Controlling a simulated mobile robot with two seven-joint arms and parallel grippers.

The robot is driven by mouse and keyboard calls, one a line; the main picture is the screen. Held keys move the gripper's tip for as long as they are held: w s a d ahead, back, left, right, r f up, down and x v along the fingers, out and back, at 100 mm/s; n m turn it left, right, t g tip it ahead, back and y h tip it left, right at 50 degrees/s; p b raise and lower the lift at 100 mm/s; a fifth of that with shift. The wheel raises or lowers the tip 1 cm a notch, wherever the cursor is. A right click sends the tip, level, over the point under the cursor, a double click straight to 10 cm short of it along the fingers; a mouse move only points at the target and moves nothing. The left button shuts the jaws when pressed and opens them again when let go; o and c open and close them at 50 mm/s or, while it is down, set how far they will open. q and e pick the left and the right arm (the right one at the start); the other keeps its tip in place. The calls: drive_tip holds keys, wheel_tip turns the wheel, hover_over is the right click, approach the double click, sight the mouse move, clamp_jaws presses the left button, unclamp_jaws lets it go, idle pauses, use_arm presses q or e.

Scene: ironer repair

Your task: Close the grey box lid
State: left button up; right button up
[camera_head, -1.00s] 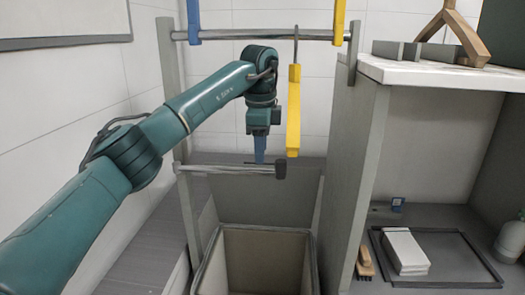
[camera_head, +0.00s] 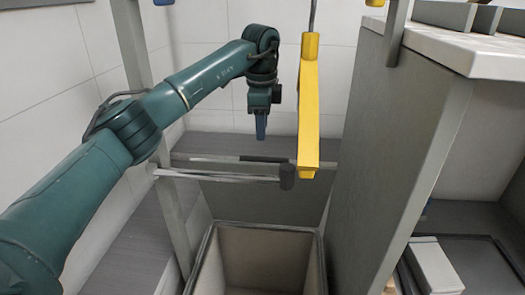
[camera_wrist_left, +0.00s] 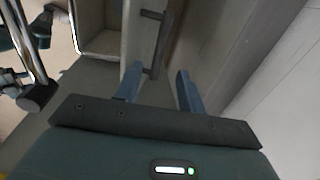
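The grey box (camera_head: 208,262) stands open at the bottom middle of the head view, with its pale inside showing. Its grey lid (camera_head: 268,208) stands raised at the back of the box. In the left wrist view, the box (camera_wrist_left: 97,40) shows at the upper left, with a grey panel that looks like the lid (camera_wrist_left: 133,38) beside it and a dark bar handle (camera_wrist_left: 152,15). My left gripper (camera_head: 261,132) is above and behind the lid, pointing down. Its blue fingers (camera_wrist_left: 160,70) are apart and empty near the handle. My right gripper is out of view.
A metal rail (camera_head: 225,175) with a dark end crosses in front of the lid. A yellow hanger (camera_head: 309,105) hangs right of my left gripper. A grey cabinet side (camera_head: 385,135) with a white top (camera_head: 455,45) stands at the right. A white wall is behind.

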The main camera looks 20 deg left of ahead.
sight(263, 158)
use_arm(q)
drive_tip(key=f, duration=0.6)
drive_tip(key=w+f+p, duration=0.1)
drive_tip(key=f, duration=0.2)
drive_tip(key=shift+a+f, duration=0.1)
drive_tip(key=shift+a, duration=0.05)
drive_tip(key=shift+c, duration=0.4)
clamp_jaws()
